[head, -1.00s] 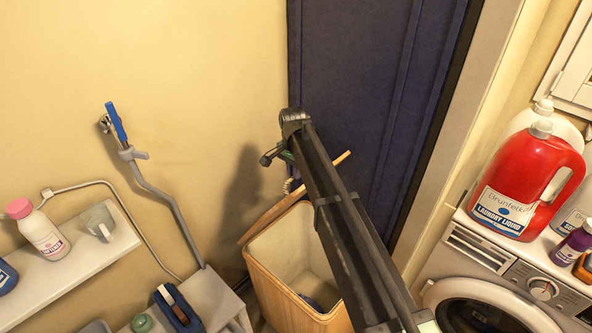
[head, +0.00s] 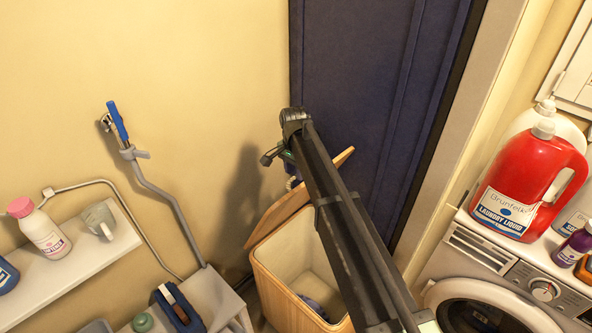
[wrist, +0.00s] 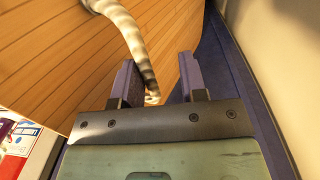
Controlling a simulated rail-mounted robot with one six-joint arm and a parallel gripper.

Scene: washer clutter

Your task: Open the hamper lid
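The wooden hamper (head: 285,300) stands on the floor by the dark door, seen from above in the head view. Its lid (head: 277,216) is raised at the back side and tilted, so the pale inside of the hamper shows. My arm hides part of the lid and the rim. In the wrist view slatted wood (wrist: 60,65) fills the upper left, and a striped rope-like piece (wrist: 140,50) hangs down between my fingers. My gripper (wrist: 158,80) has its two fingers apart, with visible space around the rope; I cannot tell whether they touch it.
A washer (head: 490,290) with a red detergent bottle (head: 530,185) and other bottles stands at the right. A shelf (head: 70,262) with a white bottle (head: 42,230) and a mug (head: 99,217) is at the left. The dark door (head: 375,80) is close behind my arm.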

